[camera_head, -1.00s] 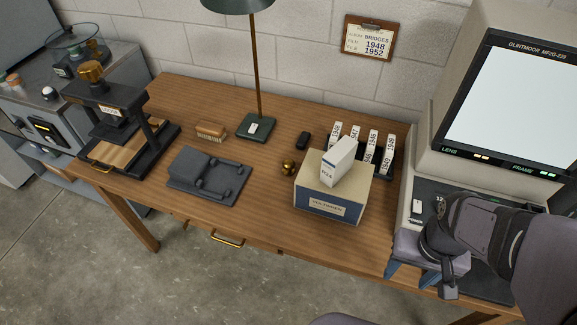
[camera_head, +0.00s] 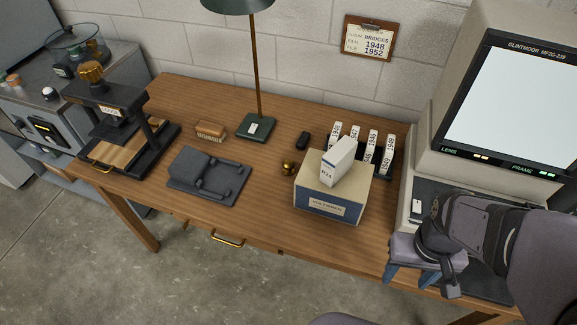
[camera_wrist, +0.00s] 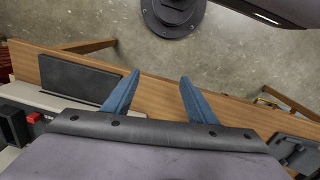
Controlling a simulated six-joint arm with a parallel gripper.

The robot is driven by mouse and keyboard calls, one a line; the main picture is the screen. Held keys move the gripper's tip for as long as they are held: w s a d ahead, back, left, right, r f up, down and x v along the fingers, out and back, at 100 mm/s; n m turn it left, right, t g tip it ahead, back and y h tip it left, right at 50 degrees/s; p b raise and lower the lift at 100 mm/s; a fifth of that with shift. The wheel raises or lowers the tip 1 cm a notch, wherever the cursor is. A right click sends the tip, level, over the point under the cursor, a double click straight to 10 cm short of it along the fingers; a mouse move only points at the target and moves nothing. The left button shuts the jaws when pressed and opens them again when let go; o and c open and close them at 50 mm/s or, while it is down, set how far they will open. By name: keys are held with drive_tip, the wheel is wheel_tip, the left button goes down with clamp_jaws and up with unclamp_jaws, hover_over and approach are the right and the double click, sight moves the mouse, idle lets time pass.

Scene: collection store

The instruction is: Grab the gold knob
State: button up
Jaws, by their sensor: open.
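A small gold knob (camera_head: 288,167) sits upright on the wooden table, just left of the cream and blue box. A larger gold knob (camera_head: 91,72) tops the black screw press at the table's left end. My gripper (camera_head: 409,275) is at the table's front right, in front of the film reader and well right of both knobs. Its two blue fingers are apart with nothing between them. In the wrist view my gripper (camera_wrist: 160,78) points over the table edge toward the floor; neither knob can be made out there.
The box (camera_head: 325,202) carries a white carton (camera_head: 338,162) and stands between my gripper and the small knob. White numbered boxes stand behind it. A grey cradle (camera_head: 208,178), a brush (camera_head: 211,130) and a lamp (camera_head: 257,125) are farther left. The table's front middle is clear.

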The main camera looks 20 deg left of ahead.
drive_tip(key=w+a+r+n+t+h+b, duration=0.1)
drive_tip(key=w+a+r+n+t+h, duration=0.25)
drive_tip(key=n, duration=0.65)
drive_tip(key=w+a+n+t+b, duration=0.1)
drive_tip(key=w+a+n+t, duration=0.25)
drive_tip(key=w+n, duration=0.45)
drive_tip(key=w+a+r+n+t+h, duration=0.1)
drive_tip(key=w+a+r+n+t, duration=0.2)
drive_tip(key=n, duration=0.8)
drive_tip(key=a+n+t+y+b, duration=0.3)
drive_tip(key=a+n+t+y, duration=0.5)
drive_tip(key=a, duration=1.1)
drive_tip(key=w+a+f+m+h+b, duration=0.1)
drive_tip(key=w+a+f+h+b, duration=0.1)
drive_tip(key=b, duration=0.5)
drive_tip(key=w+a+f+m+h+b, duration=0.2)
drive_tip(key=w+a+f+b, duration=0.3)
drive_tip(key=f, duration=0.4)
drive_tip(key=shift+w+a+f+h+b, duration=0.2)
drive_tip(key=shift+w+a+h+b, duration=0.15)
drive_tip(key=shift+a+b, duration=0.7)
